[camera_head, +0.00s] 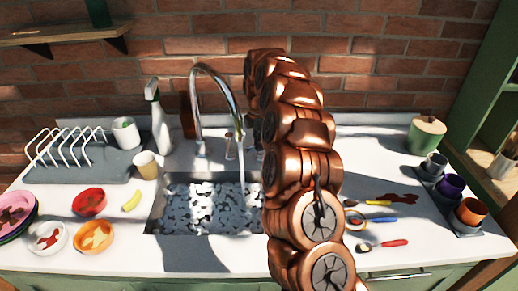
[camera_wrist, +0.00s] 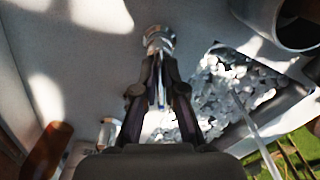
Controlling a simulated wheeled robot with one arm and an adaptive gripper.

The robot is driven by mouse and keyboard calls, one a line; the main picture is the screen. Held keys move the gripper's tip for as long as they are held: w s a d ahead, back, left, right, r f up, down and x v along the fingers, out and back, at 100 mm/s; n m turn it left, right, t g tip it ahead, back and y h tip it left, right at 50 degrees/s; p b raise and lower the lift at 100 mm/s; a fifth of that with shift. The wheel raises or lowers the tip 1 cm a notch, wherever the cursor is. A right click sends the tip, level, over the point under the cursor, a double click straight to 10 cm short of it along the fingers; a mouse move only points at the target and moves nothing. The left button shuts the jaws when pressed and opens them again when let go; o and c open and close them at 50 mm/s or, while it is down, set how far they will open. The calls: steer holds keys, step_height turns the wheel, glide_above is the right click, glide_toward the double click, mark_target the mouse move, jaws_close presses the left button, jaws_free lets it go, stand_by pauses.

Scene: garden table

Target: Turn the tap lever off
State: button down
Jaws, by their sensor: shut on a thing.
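The chrome tap (camera_head: 195,100) rises behind the sink in the head view and arches over it. A stream of water (camera_head: 241,160) falls from its spout into the sink (camera_head: 160,205). In the wrist view, my gripper (camera_wrist: 161,85) has its two dark fingers closed around a slim, shiny piece, which looks like the tap lever (camera_wrist: 160,97). A round chrome part (camera_wrist: 158,38) shows just beyond the fingertips. In the head view my arm hides the gripper and the lever.
A white spray bottle (camera_head: 158,120) and a tan cup (camera_head: 147,165) stand left of the tap. A dish rack (camera_head: 75,155) and bowls (camera_head: 90,202) are further left. Cutlery lies right of my arm, with a tray of cups (camera_head: 450,205) beyond. A brick wall is close behind.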

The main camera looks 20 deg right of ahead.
steer(key=shift+w+m+b, duration=0.2)
steer(key=shift+m+b, duration=1.3)
steer(key=shift+m, duration=0.8)
steer(key=c, duration=1.3)
jaws_free()
steer(key=shift+o, duration=0.2)
steer(key=shift+r, duration=0.1)
step_height(320, 180, up, 7)
steer(key=shift+r, duration=0.2)
